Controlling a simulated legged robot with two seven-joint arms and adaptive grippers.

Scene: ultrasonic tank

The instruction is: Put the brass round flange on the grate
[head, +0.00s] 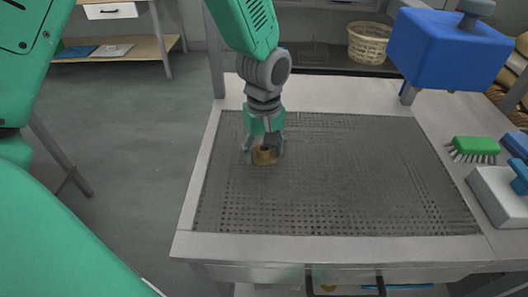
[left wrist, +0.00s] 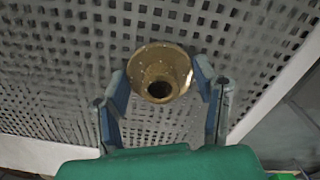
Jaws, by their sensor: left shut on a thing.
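The brass round flange (head: 264,156) is between the fingers of my left gripper (head: 264,150), over the left part of the grate (head: 350,190). In the left wrist view the flange (left wrist: 160,72) shows its round rim and central hub with a hole, facing the camera. The fingers of the left gripper (left wrist: 163,105) are shut on its two sides. Perforated grate (left wrist: 50,60) lies behind it; I cannot tell whether the flange touches the grate. My right gripper is not in view.
A blue box-shaped thing (head: 445,48) stands at the back right. A green brush (head: 473,147) and a white block (head: 497,195) lie right of the grate. A wicker basket (head: 369,42) is behind. Most of the grate's middle and right is clear.

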